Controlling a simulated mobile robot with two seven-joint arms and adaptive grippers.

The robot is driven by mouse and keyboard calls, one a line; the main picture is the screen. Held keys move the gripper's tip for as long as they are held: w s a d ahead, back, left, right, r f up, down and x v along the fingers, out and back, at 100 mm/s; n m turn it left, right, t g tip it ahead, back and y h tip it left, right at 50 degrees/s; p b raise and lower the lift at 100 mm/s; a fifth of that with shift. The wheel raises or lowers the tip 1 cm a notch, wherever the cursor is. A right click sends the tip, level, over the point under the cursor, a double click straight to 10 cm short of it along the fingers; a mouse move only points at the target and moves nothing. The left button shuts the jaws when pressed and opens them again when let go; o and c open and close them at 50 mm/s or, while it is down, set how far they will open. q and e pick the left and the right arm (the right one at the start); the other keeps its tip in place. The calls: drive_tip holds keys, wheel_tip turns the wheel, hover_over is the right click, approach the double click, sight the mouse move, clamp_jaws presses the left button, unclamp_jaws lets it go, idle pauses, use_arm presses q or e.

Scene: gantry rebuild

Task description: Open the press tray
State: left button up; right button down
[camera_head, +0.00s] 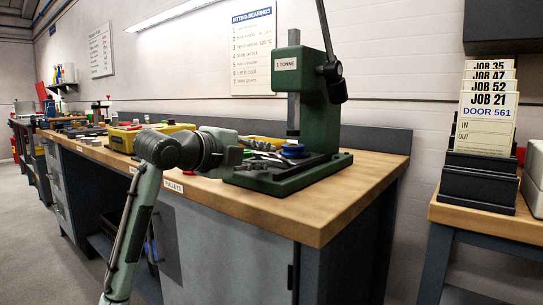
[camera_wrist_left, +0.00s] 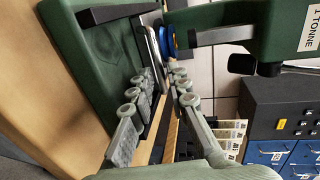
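The green arbor press (camera_head: 311,105), marked 1 TONNE, stands on the wooden bench; it also shows in the left wrist view (camera_wrist_left: 85,60). Its dark press tray (camera_head: 275,168) lies low at the front of the press base, partly hidden by my left gripper (camera_head: 228,158). In the left wrist view my left gripper (camera_wrist_left: 163,78) has its fingers apart, one on each side of the tray's dark edge (camera_wrist_left: 150,35). Whether a finger touches it I cannot tell. A blue ring (camera_head: 293,149) sits by the tray. My right gripper is not in view.
The wooden bench top (camera_head: 330,210) is clear to the right of the press. A yellow bin (camera_head: 125,138) and tools stand to the left. The press lever (camera_head: 326,35) rises above. A side table holds a rack of job cards (camera_head: 484,118).

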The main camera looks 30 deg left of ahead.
use_arm(q)
drive_tip(key=shift+x, duration=1.3)
clamp_jaws()
